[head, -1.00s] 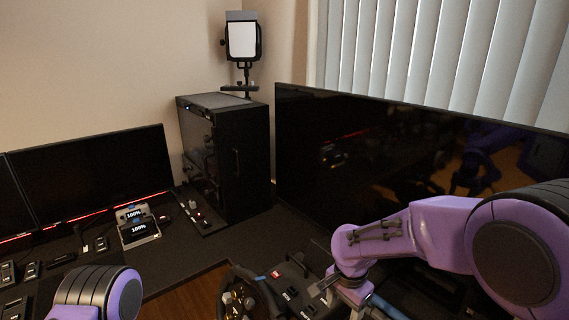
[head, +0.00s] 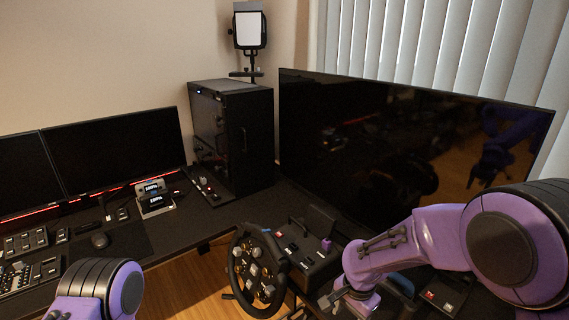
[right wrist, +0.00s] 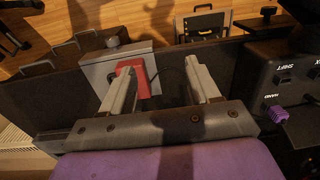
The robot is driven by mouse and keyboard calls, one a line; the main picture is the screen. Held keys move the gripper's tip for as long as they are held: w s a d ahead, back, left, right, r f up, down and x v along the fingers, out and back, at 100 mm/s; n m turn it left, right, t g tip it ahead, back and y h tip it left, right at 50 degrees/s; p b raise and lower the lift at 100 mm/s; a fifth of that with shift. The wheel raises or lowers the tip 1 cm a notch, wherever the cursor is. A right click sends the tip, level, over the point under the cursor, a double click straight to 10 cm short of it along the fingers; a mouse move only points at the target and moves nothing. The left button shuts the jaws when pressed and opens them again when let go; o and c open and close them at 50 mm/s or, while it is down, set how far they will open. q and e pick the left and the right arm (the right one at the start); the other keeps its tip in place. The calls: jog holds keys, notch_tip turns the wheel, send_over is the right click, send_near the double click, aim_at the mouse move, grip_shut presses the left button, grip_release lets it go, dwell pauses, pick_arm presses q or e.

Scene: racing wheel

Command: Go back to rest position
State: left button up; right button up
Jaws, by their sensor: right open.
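My right arm comes in from the right in the head view. Its gripper (head: 345,302) is low, to the right of the steering wheel (head: 234,268) and its control box. In the right wrist view the right gripper (right wrist: 160,82) has its two fingers apart, with nothing held between them. A red block (right wrist: 132,72) on a grey box shows beyond the fingers, and I cannot tell how far off it is. Of my left arm only a purple and black link shows at the lower left of the head view.
A large dark screen (head: 370,150) stands behind my right arm. A black computer case (head: 248,140) stands in the corner. Monitors (head: 115,145), a keyboard (head: 14,280) and a mouse (head: 100,240) are at left. Wood floor shows left of the wheel.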

jog(key=s+d+f+t+b, duration=0.1)
jog(key=s+d+f+b, duration=0.1)
jog(key=s+f, duration=0.45)
jog(key=s+d+f+n+b, duration=0.1)
jog(key=s+d+f+b, duration=0.15)
jog(key=f, duration=0.65)
jog(key=s+d+f+t+b, duration=0.1)
jog(key=s+d+f+b, duration=0.15)
jog(key=s+f, duration=0.4)
jog(key=s+d+f+n+h+b, duration=0.1)
jog(key=s+d+f+h, duration=0.1)
jog(key=s, duration=0.4)
jog(key=s+d+f+n+h+b, duration=0.1)
jog(key=s+d+f+h, duration=0.1)
jog(key=s+d, duration=0.3)
jog(key=shift+s+d+f+t, duration=0.35)
jog(key=shift+s+f, duration=0.25)
jog(key=shift+s, duration=0.3)
